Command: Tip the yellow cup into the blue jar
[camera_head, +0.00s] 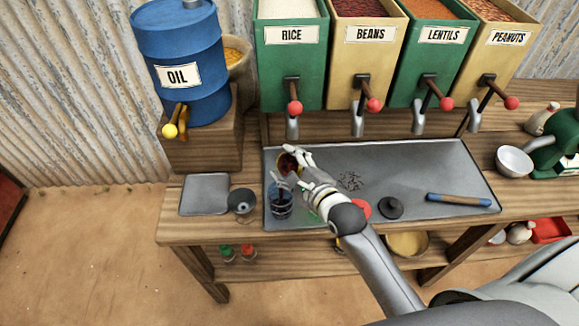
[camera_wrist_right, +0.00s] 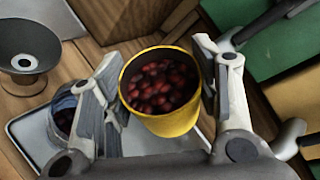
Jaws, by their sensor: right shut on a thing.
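My right gripper (camera_head: 288,168) is shut on the yellow cup (camera_head: 283,159), above the left part of the grey metal tray. In the wrist view, the cup (camera_wrist_right: 172,124) sits between the two fingers (camera_wrist_right: 160,95), its mouth towards the camera. It holds many dark red pieces, like beans or peanuts. The blue jar (camera_head: 281,207) stands on the tray's left end, just below and in front of the cup. In the wrist view, the jar (camera_wrist_right: 63,115) is left of the cup, partly hidden by a finger. I cannot tell what is in it. My left gripper is not in view.
The grey tray (camera_head: 430,165) holds dark scattered bits (camera_head: 350,180), a black lid (camera_head: 391,208), a red disc (camera_head: 361,208) and a blue-handled rod (camera_head: 459,200). A small scale plate (camera_head: 204,194) lies left. Dispensers and a blue oil drum (camera_head: 180,60) stand behind.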

